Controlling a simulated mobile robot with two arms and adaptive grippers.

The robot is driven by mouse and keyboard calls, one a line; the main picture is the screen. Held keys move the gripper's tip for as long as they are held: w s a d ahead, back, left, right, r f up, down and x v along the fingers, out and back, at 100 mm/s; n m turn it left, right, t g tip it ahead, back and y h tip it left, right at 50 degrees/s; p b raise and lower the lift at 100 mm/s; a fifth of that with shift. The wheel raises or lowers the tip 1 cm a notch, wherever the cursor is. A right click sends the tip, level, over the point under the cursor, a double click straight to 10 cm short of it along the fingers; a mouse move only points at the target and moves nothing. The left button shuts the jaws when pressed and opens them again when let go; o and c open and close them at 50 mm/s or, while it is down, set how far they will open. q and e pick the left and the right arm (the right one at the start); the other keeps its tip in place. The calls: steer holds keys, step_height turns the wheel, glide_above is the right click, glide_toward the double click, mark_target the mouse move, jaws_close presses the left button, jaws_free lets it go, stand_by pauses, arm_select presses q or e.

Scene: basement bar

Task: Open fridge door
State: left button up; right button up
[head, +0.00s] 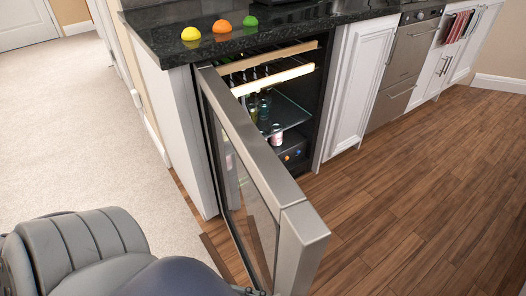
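The fridge door (250,150), a glass panel in a steel frame, stands wide open and juts out toward me. Its hinge side is at the left of the fridge cabinet, and its thick free edge with the handle side (302,250) is nearest me. The fridge interior (285,110) shows glass shelves, a lit wooden shelf front, and several bottles. My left arm comes in at the lower left, beside the door's outer face. Only a small dark part, possibly of my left gripper, shows at the bottom edge; its fingers are hidden. My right gripper is out of view.
A black stone counter (160,38) above the fridge holds yellow (191,33), orange (222,26) and green (250,20) rounded objects. White cabinets (358,80) and a steel drawer unit (404,70) stand to the right. The wooden floor (430,180) at right is clear.

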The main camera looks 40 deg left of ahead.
arm_select(q)
steer(key=v, duration=1.1)
steer(key=shift+a, duration=0.25)
